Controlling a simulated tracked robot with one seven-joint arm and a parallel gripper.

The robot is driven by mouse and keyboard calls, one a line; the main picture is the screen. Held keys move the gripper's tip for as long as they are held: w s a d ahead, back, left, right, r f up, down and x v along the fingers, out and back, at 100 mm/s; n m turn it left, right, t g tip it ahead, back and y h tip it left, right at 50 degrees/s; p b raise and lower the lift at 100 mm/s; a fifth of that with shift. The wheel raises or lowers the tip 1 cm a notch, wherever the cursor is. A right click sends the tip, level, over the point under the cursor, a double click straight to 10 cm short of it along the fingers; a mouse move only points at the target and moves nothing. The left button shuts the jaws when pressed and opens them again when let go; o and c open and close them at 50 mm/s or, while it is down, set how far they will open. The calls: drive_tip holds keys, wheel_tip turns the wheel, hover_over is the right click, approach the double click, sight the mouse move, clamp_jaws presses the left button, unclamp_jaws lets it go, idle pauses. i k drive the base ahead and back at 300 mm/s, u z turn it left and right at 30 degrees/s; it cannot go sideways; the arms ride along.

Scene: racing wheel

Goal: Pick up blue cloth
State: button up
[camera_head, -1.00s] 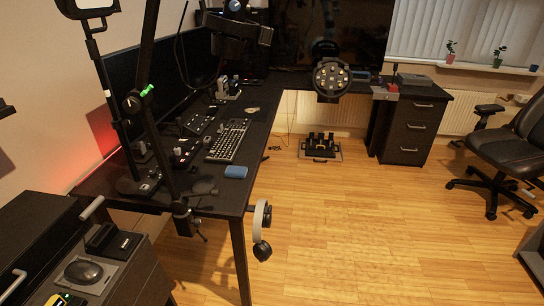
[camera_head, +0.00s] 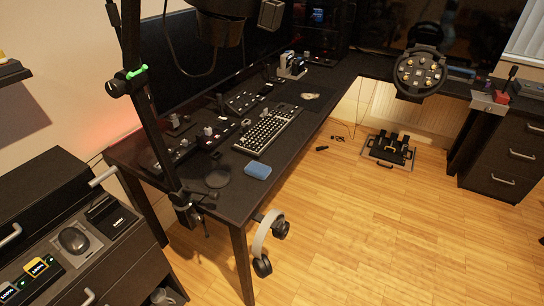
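The blue cloth (camera_head: 258,171) is a small folded blue block lying flat on the black desk (camera_head: 226,200), near its front edge. It lies in front of the keyboard (camera_head: 268,132) and to the right of a small dark round item. Nothing covers it. My gripper is not in view.
A black stand pole (camera_head: 150,110) is clamped at the desk's near corner, left of the cloth. Headphones (camera_head: 265,243) hang at the desk edge below it.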

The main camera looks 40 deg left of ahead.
sight(258, 171)
drive_tip(key=u, duration=0.35)
drive_tip(key=i, duration=0.95)
drive_tip(key=u, duration=1)
drive_tip(key=i, duration=0.7)
drive_tip(key=u, duration=0.4)
drive_tip(key=k, duration=0.85)
drive_tip(key=u, duration=0.2)
drive_tip(key=i, duration=0.85)
drive_tip(key=z, duration=0.1)
